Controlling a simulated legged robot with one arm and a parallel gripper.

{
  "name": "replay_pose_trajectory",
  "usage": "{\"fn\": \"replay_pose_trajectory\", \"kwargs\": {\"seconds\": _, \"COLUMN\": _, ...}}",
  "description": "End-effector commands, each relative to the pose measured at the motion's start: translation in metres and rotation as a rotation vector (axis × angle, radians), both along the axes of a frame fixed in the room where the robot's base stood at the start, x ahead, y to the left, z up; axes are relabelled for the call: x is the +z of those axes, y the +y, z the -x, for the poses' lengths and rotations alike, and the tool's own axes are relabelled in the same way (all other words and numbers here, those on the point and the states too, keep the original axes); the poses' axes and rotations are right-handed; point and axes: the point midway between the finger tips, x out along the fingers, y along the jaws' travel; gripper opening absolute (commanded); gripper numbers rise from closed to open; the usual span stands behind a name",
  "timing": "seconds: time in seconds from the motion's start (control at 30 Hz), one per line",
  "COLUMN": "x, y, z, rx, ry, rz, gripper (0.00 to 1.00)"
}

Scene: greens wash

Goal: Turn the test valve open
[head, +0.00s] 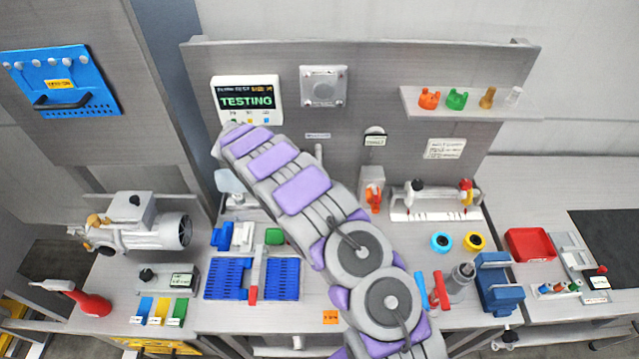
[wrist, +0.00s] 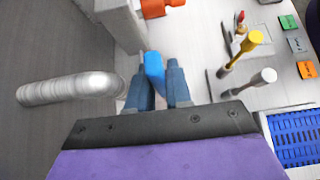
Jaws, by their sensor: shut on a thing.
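In the wrist view my gripper (wrist: 160,66) has its two blue-grey fingers closed around a blue handle (wrist: 154,68). The handle looks like that of the test valve, but its body is mostly hidden by the fingers. A ribbed grey pipe (wrist: 70,88) runs in from the left beside the fingers. In the head view my arm reaches up and left across the bench and covers the handle and the gripper's tips. A screen (head: 247,101) above the arm's end reads TESTING.
Levers with a yellow knob (wrist: 252,38) and a white knob (wrist: 267,75) stand right of the fingers. A grey block (wrist: 112,20) is close at the upper left. Blue trays (head: 228,278) lie on the bench. A shelf (head: 470,112) with small coloured parts is at the back right.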

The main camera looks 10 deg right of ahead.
Motion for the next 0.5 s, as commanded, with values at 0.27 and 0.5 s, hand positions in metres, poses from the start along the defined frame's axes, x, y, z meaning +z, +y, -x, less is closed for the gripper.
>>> {"fn": "replay_pose_trajectory", "kwargs": {"seconds": 0.27, "x": -0.0001, "y": 0.0043, "z": -0.0025, "rx": 0.008, "ry": -0.008, "rz": -0.007, "gripper": 0.24}}
{"fn": "replay_pose_trajectory", "kwargs": {"seconds": 0.5, "x": 0.0009, "y": 0.002, "z": -0.0003, "rx": 0.005, "ry": -0.006, "rz": -0.005, "gripper": 0.4}}
